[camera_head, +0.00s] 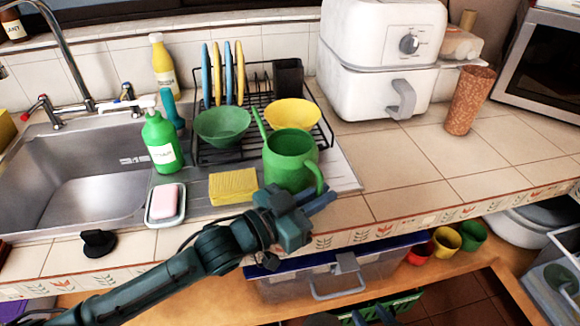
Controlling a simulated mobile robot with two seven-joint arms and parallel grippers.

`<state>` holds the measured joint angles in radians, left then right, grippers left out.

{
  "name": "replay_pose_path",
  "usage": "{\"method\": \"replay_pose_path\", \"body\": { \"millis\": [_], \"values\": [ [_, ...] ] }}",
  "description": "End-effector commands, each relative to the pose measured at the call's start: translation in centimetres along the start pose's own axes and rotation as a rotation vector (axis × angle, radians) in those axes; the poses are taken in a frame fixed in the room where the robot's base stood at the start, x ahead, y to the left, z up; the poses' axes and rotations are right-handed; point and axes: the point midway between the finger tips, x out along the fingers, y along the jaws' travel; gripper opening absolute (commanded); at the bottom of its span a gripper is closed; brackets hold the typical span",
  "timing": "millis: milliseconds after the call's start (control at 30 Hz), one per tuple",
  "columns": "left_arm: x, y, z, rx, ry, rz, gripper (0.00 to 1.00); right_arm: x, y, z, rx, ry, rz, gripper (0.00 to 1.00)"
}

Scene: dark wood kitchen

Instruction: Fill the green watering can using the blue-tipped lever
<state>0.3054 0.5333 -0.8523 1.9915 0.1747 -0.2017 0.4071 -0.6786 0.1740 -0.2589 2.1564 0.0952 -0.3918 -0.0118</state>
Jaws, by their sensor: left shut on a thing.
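The green watering can (290,160) stands upright at the front right of the dish rack, its thin spout pointing up and left. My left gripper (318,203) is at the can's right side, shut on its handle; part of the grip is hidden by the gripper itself. The blue-tipped lever (127,92) is on the faucet (88,102) behind the sink, and a red-tipped lever (42,101) is on the faucet's left. My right gripper (371,316) shows only at the bottom edge, below the counter, its fingertips apart and empty.
The sink (75,185) is at left. The rack holds a green bowl (222,125) and yellow bowl (292,114).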

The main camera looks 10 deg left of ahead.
Motion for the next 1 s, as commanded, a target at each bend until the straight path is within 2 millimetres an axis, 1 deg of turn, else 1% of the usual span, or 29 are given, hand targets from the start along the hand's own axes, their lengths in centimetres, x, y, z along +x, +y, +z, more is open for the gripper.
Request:
{"method": "replay_pose_path", "body": {
  "millis": [367,467,567,800,900,1000],
  "values": [
    [0.0,0.0,-0.1,0.001,0.001,0.0,0.0,0.0,0.0,0.0,0.0,0.0,0.0,0.36],
    [0.0,0.0,-0.7,0.002,0.003,0.0,0.0,0.0,0.0,-0.1,0.0,0.0,0.0,0.36],
    [0.0,0.0,-2.2,0.005,0.006,0.001,0.0,-0.1,0.0,-0.3,-0.003,0.0,0.001,0.36],
    [0.0,0.0,-7.1,0.005,0.007,0.002,0.0,-0.4,0.0,-0.7,-0.012,-0.003,0.004,0.36],
    [0.0,0.0,-8.7,0.004,0.006,0.001,0.0,-0.4,0.0,-0.6,-0.015,-0.007,0.005,0.36],
    [0.0,0.0,-9.7,0.004,0.005,0.001,0.0,-0.4,0.0,-0.4,-0.018,-0.013,0.005,0.36]
  ]
}}
